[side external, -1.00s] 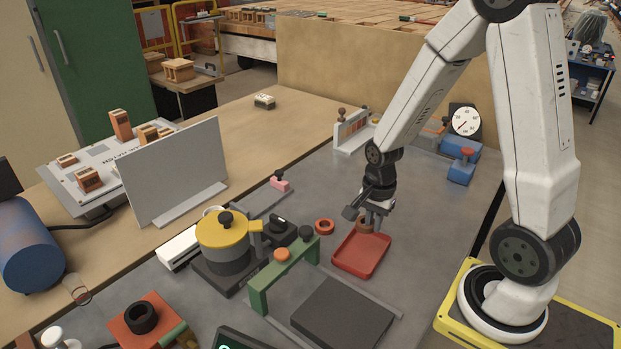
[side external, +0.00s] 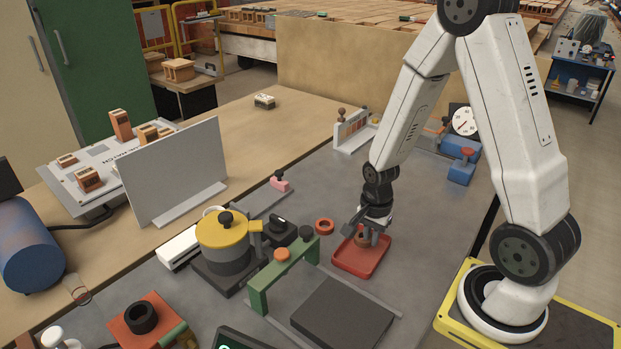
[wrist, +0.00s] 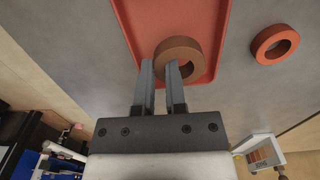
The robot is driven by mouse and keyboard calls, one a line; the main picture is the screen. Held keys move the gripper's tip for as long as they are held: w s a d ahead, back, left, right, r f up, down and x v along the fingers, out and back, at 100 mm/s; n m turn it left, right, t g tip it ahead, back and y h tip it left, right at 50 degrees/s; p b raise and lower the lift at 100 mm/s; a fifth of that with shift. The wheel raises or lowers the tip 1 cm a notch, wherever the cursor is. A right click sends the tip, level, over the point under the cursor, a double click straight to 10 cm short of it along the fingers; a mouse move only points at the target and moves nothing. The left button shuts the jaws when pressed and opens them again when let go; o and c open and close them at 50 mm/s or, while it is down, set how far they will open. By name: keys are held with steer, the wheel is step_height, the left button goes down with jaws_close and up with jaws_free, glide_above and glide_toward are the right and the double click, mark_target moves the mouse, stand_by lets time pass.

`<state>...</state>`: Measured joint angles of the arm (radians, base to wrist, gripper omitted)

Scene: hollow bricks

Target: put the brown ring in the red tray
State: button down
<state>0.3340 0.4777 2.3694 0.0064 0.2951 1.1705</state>
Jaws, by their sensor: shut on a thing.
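The brown ring (wrist: 181,49) is between the fingertips of my gripper (wrist: 162,68), which is shut on the ring's near wall. In the side external view the ring (side external: 362,242) is partly hidden by my gripper (side external: 368,235). The red tray (side external: 349,264) lies on the grey bench, and it also shows in the wrist view (wrist: 135,18). The ring is over or inside the tray, low near its floor; I cannot tell whether it touches the floor.
An orange-red ring (side external: 324,226) lies on the bench left of the tray, also in the wrist view (wrist: 274,44). A green stand (side external: 284,270) with knobs, a dark plate (side external: 342,314) and a yellow-lidded pot (side external: 222,235) stand left and in front.

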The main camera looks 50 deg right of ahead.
mark_target(368, 255)
steer(key=shift+f, duration=1.75)
steer(key=shift+f, duration=0.15)
steer(key=c, duration=0.7)
jaws_free()
steer(key=shift+r, duration=6.2)
